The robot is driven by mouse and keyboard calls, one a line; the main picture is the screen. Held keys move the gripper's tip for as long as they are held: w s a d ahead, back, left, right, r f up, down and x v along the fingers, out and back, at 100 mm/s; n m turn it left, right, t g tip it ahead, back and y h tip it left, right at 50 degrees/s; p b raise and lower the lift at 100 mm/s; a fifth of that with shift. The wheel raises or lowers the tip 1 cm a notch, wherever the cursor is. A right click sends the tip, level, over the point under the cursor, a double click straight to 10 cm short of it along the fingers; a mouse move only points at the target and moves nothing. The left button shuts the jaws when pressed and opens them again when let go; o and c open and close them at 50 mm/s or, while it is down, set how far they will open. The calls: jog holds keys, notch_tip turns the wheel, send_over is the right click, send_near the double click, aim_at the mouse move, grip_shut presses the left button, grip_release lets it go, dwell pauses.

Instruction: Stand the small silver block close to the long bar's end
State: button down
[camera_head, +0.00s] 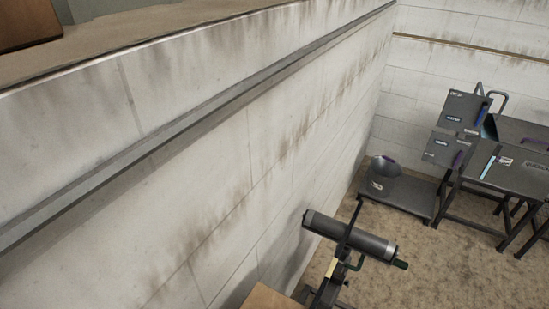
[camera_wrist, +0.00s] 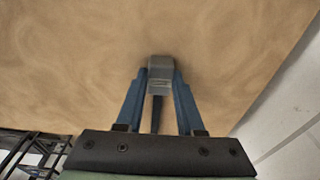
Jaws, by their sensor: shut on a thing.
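In the wrist view, my gripper (camera_wrist: 161,80) has two blue fingers shut on the small silver block (camera_wrist: 160,64). The block sits between the fingertips, its grey top end showing past them. A wooden tabletop (camera_wrist: 80,60) fills the view behind it; I cannot tell whether the block touches it. A dark narrow strip shows between the fingers below the block. The long bar cannot be made out for sure in either view. My gripper and the block do not show in the head view.
In the head view, a wooden corner (camera_head: 266,299) shows at the bottom. A dark cylinder (camera_head: 350,237) on a stand is right of it. A pale wall with a grey rail (camera_head: 190,118) runs along the left. Dark metal tables (camera_head: 505,170) stand at the far right, with bare floor before them.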

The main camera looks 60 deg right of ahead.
jog(key=c, duration=0.5)
grip_release()
jog(key=shift+r, duration=0.1)
jog(key=r, duration=0.4)
jog(key=a+r, duration=0.1)
jog(key=r, duration=0.7)
jog(key=shift+a, duration=0.2)
jog(key=shift+s, duration=0.1)
